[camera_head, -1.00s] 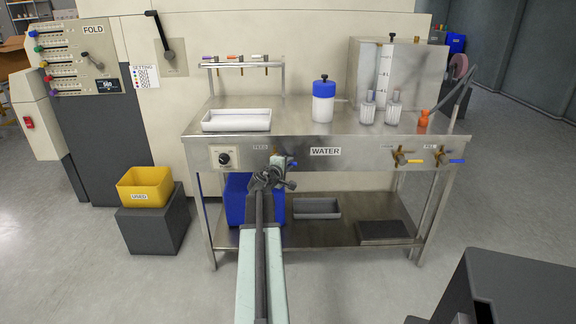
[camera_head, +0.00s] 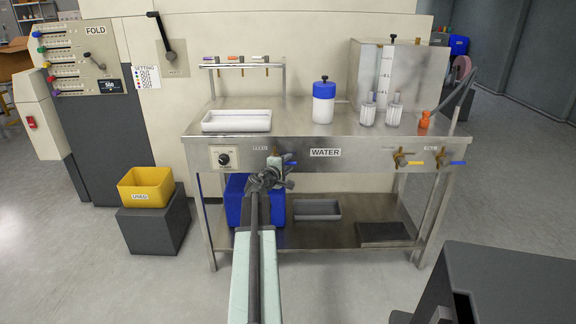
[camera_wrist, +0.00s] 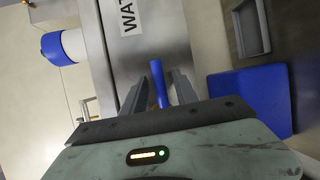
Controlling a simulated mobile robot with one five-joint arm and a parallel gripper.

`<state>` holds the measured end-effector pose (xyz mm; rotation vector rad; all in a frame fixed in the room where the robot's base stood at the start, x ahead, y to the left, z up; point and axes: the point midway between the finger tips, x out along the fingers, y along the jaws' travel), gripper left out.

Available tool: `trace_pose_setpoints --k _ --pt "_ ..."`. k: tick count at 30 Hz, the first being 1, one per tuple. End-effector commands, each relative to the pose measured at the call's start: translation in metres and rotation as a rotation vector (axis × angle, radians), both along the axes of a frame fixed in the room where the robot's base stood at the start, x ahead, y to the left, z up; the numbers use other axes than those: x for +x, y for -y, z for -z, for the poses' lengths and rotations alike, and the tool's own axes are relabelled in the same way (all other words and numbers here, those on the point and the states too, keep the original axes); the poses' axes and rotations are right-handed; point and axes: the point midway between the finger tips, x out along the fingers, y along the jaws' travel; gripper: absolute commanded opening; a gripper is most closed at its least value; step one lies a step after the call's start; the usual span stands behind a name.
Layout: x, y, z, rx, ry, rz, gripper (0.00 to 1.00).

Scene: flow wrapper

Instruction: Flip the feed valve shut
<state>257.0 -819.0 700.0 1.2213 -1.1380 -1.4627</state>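The feed valve has a blue lever (camera_head: 290,163) that points right on the front panel of the steel bench, beside a small, hard-to-read label. My gripper (camera_head: 273,172) is in front of the valve and hides most of its body. In the wrist view the blue lever (camera_wrist: 159,84) stands between the two grey fingers of my gripper (camera_wrist: 158,90). The fingers are apart, with a gap seen on both sides of the lever.
The steel bench (camera_head: 300,122) carries a white tray (camera_head: 236,121) and a blue-topped bottle (camera_head: 324,102). A dial (camera_head: 224,159) is left of the valve. Two brass valves, one with a yellow lever (camera_head: 415,163), are at the right. A blue bin (camera_head: 236,202) stands below.

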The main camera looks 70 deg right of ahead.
Motion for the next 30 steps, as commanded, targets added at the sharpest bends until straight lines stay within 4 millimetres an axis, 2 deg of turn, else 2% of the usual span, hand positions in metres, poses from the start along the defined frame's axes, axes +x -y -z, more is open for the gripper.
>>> trace_pose_setpoints --k 6,10,21,30 --pt "-0.002 0.000 0.000 0.000 0.001 0.002 0.35" --pt "-0.001 -0.008 -0.002 0.000 0.001 0.001 0.35" --pt "0.004 -0.072 -0.014 0.000 0.001 0.002 0.35" --pt "0.006 -0.076 -0.013 0.000 0.000 0.003 0.35"
